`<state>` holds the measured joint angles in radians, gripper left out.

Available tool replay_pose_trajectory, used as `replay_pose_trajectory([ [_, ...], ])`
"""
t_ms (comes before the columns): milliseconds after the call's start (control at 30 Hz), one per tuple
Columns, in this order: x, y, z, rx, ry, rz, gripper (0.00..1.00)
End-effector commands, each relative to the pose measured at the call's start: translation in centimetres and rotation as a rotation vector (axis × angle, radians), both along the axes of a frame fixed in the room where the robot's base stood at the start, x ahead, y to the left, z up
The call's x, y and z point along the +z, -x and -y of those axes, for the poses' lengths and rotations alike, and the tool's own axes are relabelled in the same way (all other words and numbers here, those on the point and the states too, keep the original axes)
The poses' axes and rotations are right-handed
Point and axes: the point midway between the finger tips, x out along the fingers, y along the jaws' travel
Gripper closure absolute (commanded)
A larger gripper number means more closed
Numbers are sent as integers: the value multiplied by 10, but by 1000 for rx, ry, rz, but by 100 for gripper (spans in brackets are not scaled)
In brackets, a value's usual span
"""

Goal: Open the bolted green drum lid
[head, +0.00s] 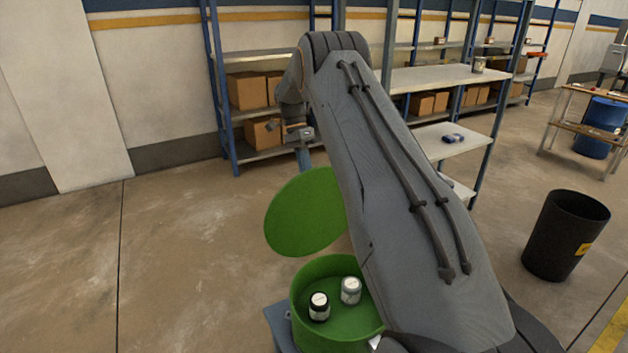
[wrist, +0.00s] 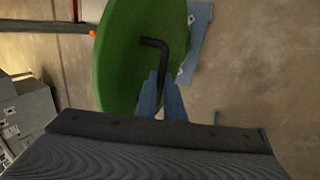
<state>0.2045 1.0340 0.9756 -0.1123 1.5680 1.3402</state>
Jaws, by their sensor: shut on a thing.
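The green lid (head: 303,213) is swung up steeply, clear of the drum's opening. In the wrist view the lid (wrist: 118,60) fills the upper middle, with a black bent handle (wrist: 155,43) on it. My gripper's blue-grey fingers (wrist: 161,95) are closed around the lower end of that handle. In the head view my gripper (head: 305,168) is at the lid's upper edge, partly hidden by the lid and arm. The green drum (head: 301,297) stands open below. No bolts can be made out.
The drum stands on a blue-grey base (head: 279,325). Shelving with cardboard boxes (head: 248,91) lines the wall behind. A black bin (head: 565,235) stands at right, and a blue barrel (head: 602,122) farther back. The floor at left is clear.

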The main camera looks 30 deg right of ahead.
Motion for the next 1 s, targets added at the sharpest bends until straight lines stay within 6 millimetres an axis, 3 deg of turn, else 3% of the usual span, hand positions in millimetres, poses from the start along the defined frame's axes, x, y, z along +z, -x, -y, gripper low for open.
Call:
replay_pose_trajectory([
  [33,-8,2,-7,0,-10,-18,100],
  [500,-6,5,4,-16,-10,-30,100],
  [533,-6,5,5,-16,-10,-30,89],
  [633,-5,5,7,-17,-8,-27,72],
  [1000,1,2,10,-18,-4,-22,72],
])
